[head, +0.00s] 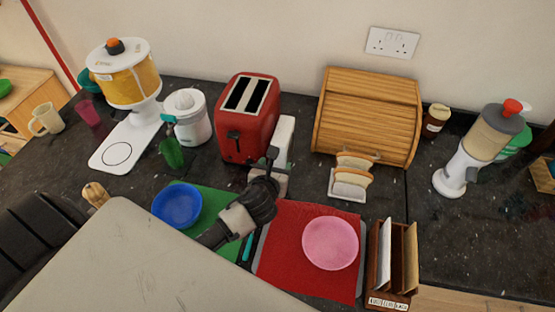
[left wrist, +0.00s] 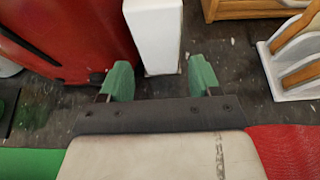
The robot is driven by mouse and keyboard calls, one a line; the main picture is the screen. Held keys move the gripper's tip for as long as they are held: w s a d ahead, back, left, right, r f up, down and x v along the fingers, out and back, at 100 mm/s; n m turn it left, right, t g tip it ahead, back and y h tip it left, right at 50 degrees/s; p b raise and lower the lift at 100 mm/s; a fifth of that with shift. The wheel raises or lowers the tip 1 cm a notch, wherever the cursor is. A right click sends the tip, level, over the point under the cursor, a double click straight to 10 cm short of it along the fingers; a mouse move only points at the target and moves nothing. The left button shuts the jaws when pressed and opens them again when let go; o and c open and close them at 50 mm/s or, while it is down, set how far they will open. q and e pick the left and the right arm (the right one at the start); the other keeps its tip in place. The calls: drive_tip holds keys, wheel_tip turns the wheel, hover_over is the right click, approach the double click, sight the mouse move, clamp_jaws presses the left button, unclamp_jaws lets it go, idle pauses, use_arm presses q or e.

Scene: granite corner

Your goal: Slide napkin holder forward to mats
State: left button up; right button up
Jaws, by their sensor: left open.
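A narrow white upright block, which looks like the napkin holder (head: 285,138), stands just right of the red toaster. It also shows in the left wrist view (left wrist: 155,35), ahead of and between the fingertips. My left gripper (head: 270,168) is open at its near side, and its green-tipped fingers (left wrist: 160,80) hold nothing. Whether they touch the block is hard to tell. The green mat (head: 222,198) with a blue bowl (head: 177,204) and the red mat (head: 285,238) with a pink plate (head: 330,243) lie nearer the front. My right gripper is not in view.
The red toaster (head: 245,135) is close on the left. A toast rack (head: 350,186) stands right, before a wooden bread bin (head: 367,115). A letter rack (head: 378,270) stands right of the red mat. A green cup (head: 172,154) and juicer (head: 190,120) stand left.

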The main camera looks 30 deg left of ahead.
sight(278, 160)
use_arm(q)
drive_tip(key=shift+x, duration=1.85)
drive_tip(key=shift+w, duration=0.2)
drive_tip(key=shift+a, duration=0.1)
drive_tip(key=c, duration=0.7)
drive_tip(key=shift+c, duration=0.2)
